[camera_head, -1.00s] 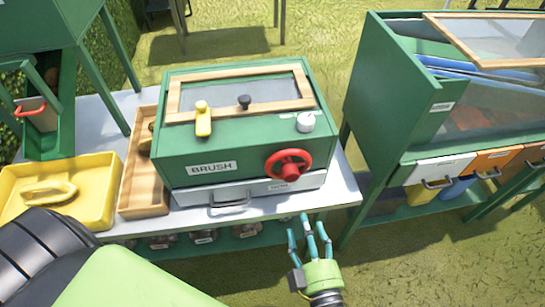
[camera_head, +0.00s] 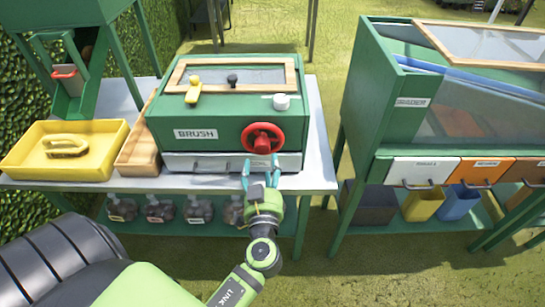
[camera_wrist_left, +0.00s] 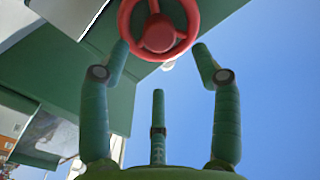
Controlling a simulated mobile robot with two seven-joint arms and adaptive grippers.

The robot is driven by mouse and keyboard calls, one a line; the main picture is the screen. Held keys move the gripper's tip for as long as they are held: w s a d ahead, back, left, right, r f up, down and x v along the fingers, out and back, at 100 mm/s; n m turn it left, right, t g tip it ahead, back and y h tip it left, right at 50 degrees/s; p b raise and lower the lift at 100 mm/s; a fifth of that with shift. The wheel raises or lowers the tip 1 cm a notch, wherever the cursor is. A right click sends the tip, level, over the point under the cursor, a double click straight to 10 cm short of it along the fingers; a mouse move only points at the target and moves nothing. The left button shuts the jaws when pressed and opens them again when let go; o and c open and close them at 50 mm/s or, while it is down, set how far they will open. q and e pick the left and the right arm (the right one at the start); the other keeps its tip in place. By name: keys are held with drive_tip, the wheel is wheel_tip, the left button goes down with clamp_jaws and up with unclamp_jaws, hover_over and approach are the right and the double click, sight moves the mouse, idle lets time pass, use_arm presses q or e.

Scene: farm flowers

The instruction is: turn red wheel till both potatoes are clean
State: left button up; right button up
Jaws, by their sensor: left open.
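The red wheel (camera_head: 262,140) is on the front right of the green box labelled BRUSH (camera_head: 197,134). My left gripper (camera_head: 260,172) is in front of the box, just below the wheel. In the left wrist view the red wheel (camera_wrist_left: 158,25) shows beyond the gripper's spread fingers (camera_wrist_left: 160,70). The fingers are open and nothing is between them; whether a fingertip touches the rim I cannot tell. No potatoes can be made out through the box's window (camera_head: 240,76). My right gripper is not in view.
A white drawer (camera_head: 198,163) is under the BRUSH box. A green grader box (camera_head: 384,125) stands to the right, with a grass gap between.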

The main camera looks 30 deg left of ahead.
sight(262, 150)
use_arm(q)
drive_tip(key=p+x, duration=0.2)
drive_tip(key=x, duration=0.3)
drive_tip(key=shift+w+a, duration=0.2)
drive_tip(key=shift+a, duration=0.1)
drive_tip(key=shift+w+a+f, duration=0.15)
drive_tip(key=shift+w+a, duration=0.2)
drive_tip(key=shift+w, duration=0.15)
drive_tip(key=c, duration=1.1)
